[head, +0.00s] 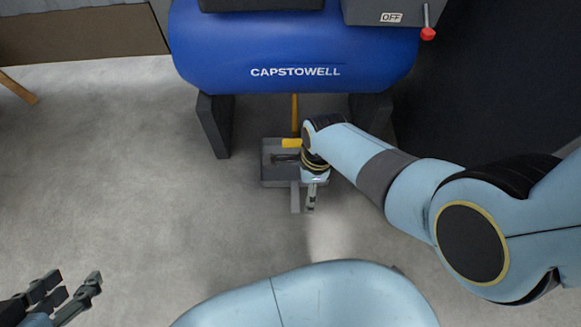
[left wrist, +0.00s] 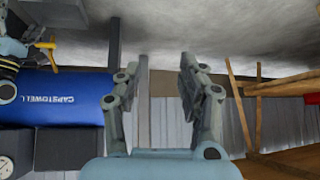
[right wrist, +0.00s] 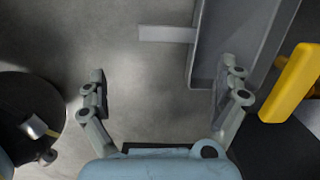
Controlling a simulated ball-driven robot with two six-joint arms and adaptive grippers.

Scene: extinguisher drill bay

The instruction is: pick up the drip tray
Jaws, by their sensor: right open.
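The drip tray (head: 268,174) is a shallow grey tray on the floor under the blue tank, with a flat tab (head: 296,197) sticking out at its near side. In the right wrist view, the tray (right wrist: 205,62) is at the upper right and its tab (right wrist: 165,34) points left. My right gripper (head: 312,196) is open and empty over the tray's near edge, and my arm hides its right part. One finger overlaps the tray's inside, the other shows over floor; contact cannot be told. My left gripper (head: 70,296) is open and empty, far left of the tray.
The blue CAPSTOWELL tank (head: 295,45) stands on dark legs (head: 213,126) behind and beside the tray. A yellow part (head: 292,142) sits above the tray's back. A red-knobbed lever (head: 427,32) is at upper right. Floor (head: 130,190) to the left is clear.

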